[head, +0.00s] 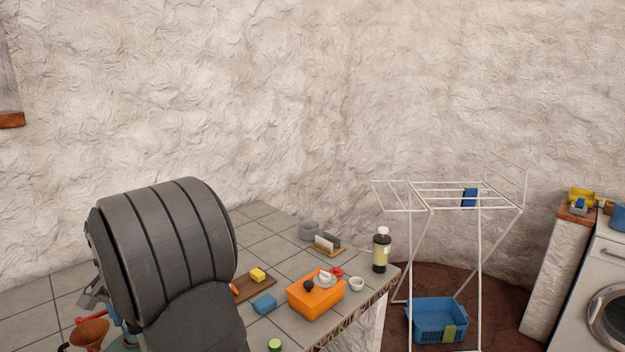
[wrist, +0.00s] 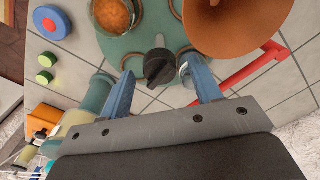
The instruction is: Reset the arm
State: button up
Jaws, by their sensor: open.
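My gripper (wrist: 159,70) shows in the wrist view with its two blue fingers spread apart. A black knob-like piece (wrist: 160,68) shows between the fingertips; I cannot tell whether either finger touches it. It appears over a green round base (wrist: 135,48). A brown funnel-like bowl (wrist: 235,22) is close by the right finger, and a round cup with orange contents (wrist: 114,14) is beyond the left finger. In the head view my dark arm covers the left part of the counter and hides most of the gripper. The funnel-like bowl (head: 90,334) shows at lower left there.
A red bar (wrist: 250,72) lies right of the fingers. On the tiled counter (head: 262,222) stand an orange box (head: 312,304) and a bottle (head: 381,252). A drying rack (head: 452,208) stands right.

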jog(key=n, duration=0.7)
jog(key=shift+n, duration=0.3)
